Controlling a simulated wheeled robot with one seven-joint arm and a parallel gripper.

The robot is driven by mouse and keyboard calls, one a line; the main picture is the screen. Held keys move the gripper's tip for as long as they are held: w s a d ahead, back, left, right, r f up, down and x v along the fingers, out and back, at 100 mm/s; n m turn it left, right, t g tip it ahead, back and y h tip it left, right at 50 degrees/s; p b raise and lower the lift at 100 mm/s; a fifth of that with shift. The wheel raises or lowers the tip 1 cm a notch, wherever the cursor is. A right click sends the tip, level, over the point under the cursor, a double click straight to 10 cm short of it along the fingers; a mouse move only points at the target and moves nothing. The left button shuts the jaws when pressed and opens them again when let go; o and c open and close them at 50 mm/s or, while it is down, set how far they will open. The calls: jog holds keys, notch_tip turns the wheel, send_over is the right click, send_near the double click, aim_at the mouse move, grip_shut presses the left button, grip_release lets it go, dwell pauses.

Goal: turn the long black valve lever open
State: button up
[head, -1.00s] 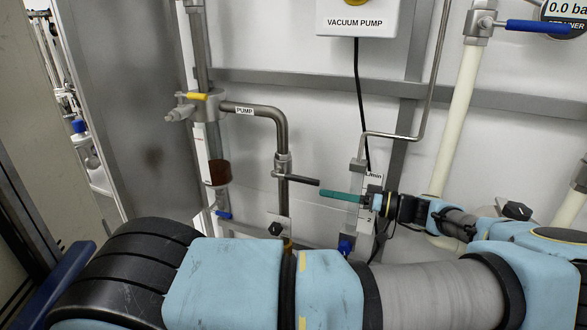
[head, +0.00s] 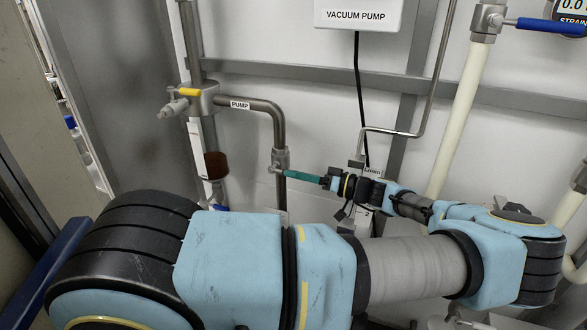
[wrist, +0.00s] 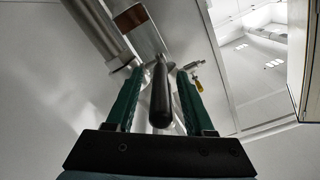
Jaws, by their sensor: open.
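The long black valve lever (wrist: 160,98) shows in the wrist view, pointing toward the camera between my two green fingers. My gripper (wrist: 160,74) is open, with one finger on each side of the lever and a visible gap to each. In the head view my gripper (head: 292,175) reaches from the right to the valve (head: 280,160) on the vertical steel pipe below the PUMP label. The fingers hide most of the lever there. I cannot tell whether a finger touches it.
A yellow-handled valve (head: 190,92) sits upper left on the PUMP pipe. A blue-handled valve (head: 548,26) is at the upper right. A flow meter (head: 368,195) stands behind my wrist. A brown-filled bowl (head: 215,165) hangs left of the valve. A metal panel edge stands farther left.

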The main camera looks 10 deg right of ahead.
jog(key=shift+w+a, duration=0.25)
jog(key=shift+a, duration=0.35)
grip_shut()
dwell(1.1)
